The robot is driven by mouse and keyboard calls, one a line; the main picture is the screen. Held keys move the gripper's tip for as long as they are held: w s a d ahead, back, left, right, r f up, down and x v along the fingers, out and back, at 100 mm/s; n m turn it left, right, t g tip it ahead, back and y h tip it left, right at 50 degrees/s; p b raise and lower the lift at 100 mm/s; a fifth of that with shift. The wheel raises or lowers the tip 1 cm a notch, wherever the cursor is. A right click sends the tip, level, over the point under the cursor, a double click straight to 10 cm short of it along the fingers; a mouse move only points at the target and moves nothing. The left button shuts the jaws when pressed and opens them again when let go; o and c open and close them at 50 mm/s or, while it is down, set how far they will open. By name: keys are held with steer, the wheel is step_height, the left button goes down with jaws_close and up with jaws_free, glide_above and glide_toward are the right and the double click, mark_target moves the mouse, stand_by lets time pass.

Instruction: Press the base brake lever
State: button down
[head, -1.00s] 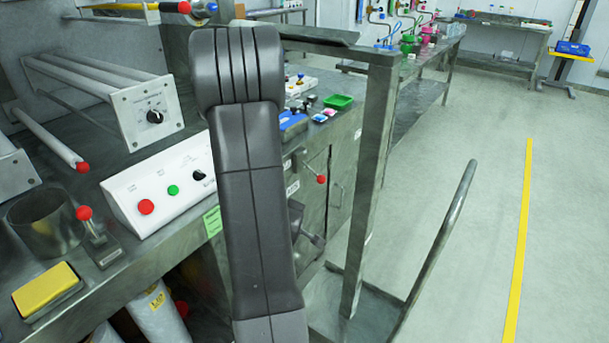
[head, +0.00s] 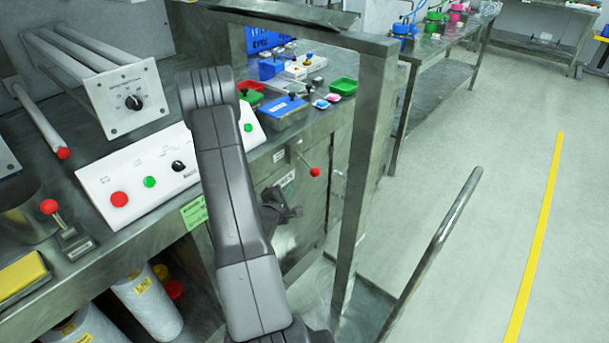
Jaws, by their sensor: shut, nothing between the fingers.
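Two red-knobbed levers show, and I cannot tell which is the base brake lever. One lever (head: 314,172) sticks out from the front of the cabinet under the bench, right of my arm. The other lever (head: 50,207) stands up from a small metal base on the bench at the left. My gripper (head: 293,213) shows as a dark shape in front of the cabinet, below the cabinet lever and apart from it. It is shut and empty. My arm partly hides it.
A white control panel (head: 96,186) with red and green buttons lies on the bench left of my arm. A metal post (head: 366,170) and a slanted handrail (head: 440,235) stand right of the cabinet. Open floor with a yellow line (head: 540,230) lies further right.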

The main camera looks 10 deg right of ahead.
mark_target(307, 164)
steer(key=w+d+p, duration=0.1)
steer(key=w+d, duration=0.5)
steer(key=d, duration=0.1)
steer(key=shift+d+p, duration=0.15)
steer(key=shift+p, duration=0.2)
stand_by(0.6)
steer(key=shift+s+d+r+n, duration=0.1)
steer(key=shift+r+n, duration=0.05)
steer(key=shift+n, duration=0.15)
